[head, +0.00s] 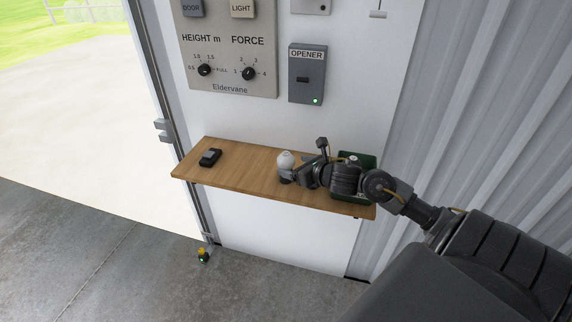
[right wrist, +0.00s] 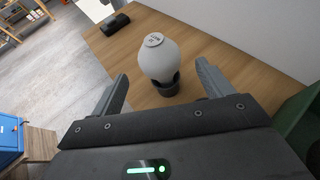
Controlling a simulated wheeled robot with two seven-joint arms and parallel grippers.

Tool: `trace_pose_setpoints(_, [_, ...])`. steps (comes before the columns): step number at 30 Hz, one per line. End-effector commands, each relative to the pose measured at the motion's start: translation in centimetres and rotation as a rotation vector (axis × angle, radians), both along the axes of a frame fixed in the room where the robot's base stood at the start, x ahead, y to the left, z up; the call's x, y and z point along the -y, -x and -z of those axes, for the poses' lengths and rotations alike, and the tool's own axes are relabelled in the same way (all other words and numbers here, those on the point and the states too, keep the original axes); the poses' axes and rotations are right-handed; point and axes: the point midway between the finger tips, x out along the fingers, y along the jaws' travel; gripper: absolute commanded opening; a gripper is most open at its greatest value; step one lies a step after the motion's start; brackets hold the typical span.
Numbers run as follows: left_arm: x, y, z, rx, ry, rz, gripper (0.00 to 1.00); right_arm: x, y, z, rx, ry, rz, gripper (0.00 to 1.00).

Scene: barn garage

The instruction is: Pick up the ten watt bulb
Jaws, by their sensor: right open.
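A white bulb (head: 285,161) stands upright on the wooden shelf (head: 235,170). In the right wrist view the bulb (right wrist: 158,58) has a round label on top, too small to read, and its lower end sits in a dark base. My right gripper (head: 285,179) is at the bulb from the right in the head view. In the right wrist view its open fingers (right wrist: 160,85) stand on either side of the near space before the bulb, with gaps to both sides. The fingers do not appear to touch it. My left gripper is not in view.
A small black device (head: 210,157) lies at the shelf's left end. A green container (head: 366,161) stands at the right end, partly behind my arm. The wall behind carries a control panel (head: 230,60) and an opener box (head: 307,75). Bare shelf lies left of the bulb.

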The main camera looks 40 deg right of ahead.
Motion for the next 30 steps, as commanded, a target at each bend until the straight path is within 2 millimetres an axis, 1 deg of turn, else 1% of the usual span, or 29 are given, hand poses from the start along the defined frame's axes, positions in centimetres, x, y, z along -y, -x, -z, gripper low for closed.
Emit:
trace_pose_setpoints(1, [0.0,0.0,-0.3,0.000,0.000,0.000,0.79,0.0,-0.7,0.0,0.002,-0.005,0.002,0.79])
trace_pose_setpoints(3, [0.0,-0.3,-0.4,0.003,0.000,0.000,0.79,-0.1,-1.3,0.3,0.001,-0.002,0.000,0.79])
trace_pose_setpoints(9, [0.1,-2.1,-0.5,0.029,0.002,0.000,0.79,-0.2,-1.8,0.6,0.001,0.000,-0.003,0.79])
trace_pose_setpoints(11, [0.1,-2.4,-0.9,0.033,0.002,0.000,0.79,-0.2,-2.1,0.6,0.001,-0.003,-0.001,0.79])
trace_pose_setpoints(17, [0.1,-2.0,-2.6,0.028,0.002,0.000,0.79,-0.1,-4.7,1.3,0.001,-0.006,-0.002,0.79])
trace_pose_setpoints(21, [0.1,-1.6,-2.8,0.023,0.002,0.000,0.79,0.0,-6.1,2.2,0.001,-0.004,-0.002,0.79])
trace_pose_setpoints(24, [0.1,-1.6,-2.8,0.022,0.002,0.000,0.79,-0.1,-6.5,2.4,0.001,-0.002,-0.004,0.79])
trace_pose_setpoints(30, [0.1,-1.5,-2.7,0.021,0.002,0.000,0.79,-0.1,-6.5,2.5,0.001,0.001,-0.004,0.79])
